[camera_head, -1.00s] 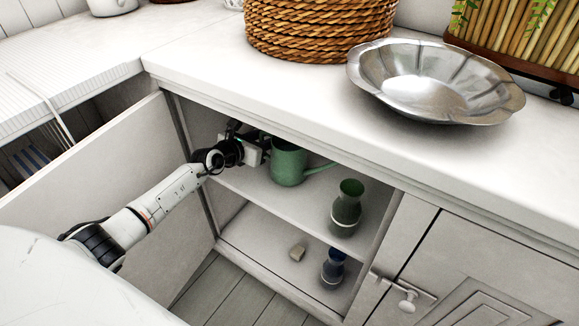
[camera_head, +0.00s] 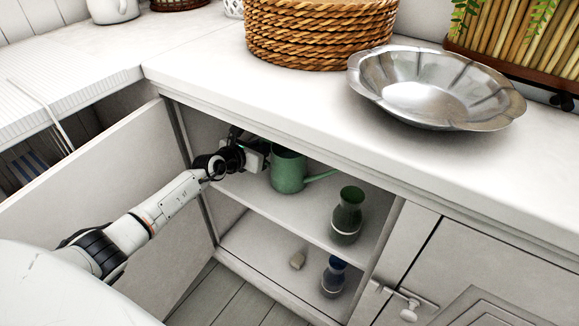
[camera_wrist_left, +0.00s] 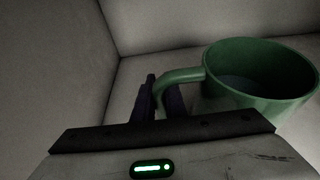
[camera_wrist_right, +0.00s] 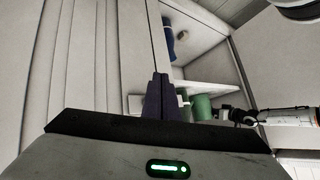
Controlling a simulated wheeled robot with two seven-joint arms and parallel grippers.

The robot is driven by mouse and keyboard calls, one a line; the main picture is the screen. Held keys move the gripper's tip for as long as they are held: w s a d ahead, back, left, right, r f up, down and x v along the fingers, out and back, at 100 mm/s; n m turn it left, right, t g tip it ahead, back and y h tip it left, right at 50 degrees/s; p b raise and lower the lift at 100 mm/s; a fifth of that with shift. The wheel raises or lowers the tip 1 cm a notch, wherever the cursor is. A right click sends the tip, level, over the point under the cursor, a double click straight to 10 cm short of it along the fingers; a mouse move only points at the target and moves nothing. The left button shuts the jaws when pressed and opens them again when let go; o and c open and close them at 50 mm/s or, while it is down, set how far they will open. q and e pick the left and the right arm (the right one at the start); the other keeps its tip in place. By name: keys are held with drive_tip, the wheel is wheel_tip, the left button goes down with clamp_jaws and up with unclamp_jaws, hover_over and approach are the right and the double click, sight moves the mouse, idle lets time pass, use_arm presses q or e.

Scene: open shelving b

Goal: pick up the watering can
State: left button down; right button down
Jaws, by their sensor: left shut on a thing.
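The green watering can (camera_head: 287,174) is upright on the upper shelf inside the open cabinet, its spout pointing right. In the left wrist view the can (camera_wrist_left: 262,88) shows its open rim on the right and its curved handle on the left. My left gripper (camera_wrist_left: 160,94) is shut on the handle; in the head view it is at the can's left side. I cannot tell whether the can is just clear of the shelf. My right gripper (camera_wrist_right: 161,96) is shut and empty, outside the cabinet.
A green vase (camera_head: 347,216) stands right of the can on the same shelf. A blue vase (camera_head: 334,277) and a small beige block (camera_head: 298,260) are on the lower shelf. The countertop (camera_head: 260,85) overhangs closely. The open door (camera_head: 100,175) is at left.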

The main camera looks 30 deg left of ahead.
idle(0.9)
use_arm(q)
drive_tip(key=shift+w+r, duration=0.1)
drive_tip(key=shift+r, duration=0.1)
drive_tip(key=shift+r, duration=0.1)
